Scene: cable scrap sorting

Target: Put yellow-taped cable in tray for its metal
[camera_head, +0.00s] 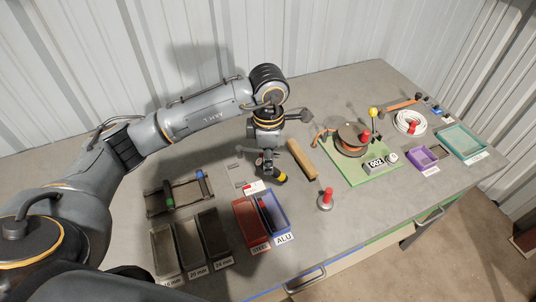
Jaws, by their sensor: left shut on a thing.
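My left gripper (266,165) points down above the table, just behind the metal trays. It is shut on a short dark cable with yellow tape (280,178); the fingers hide part of the cable. I cannot tell whether the cable touches the table. In front stand a red tray labelled STEEL (252,238) and, against its right side, a blue tray labelled ALU (284,225). A dark, thin piece with some red shows at the blue tray's left side. My right gripper is not in view.
Dark bins with mm labels (188,246) stand left of the red tray, a rack with handled tools (173,196) behind them. A red-topped post (326,200) stands right of the blue tray.

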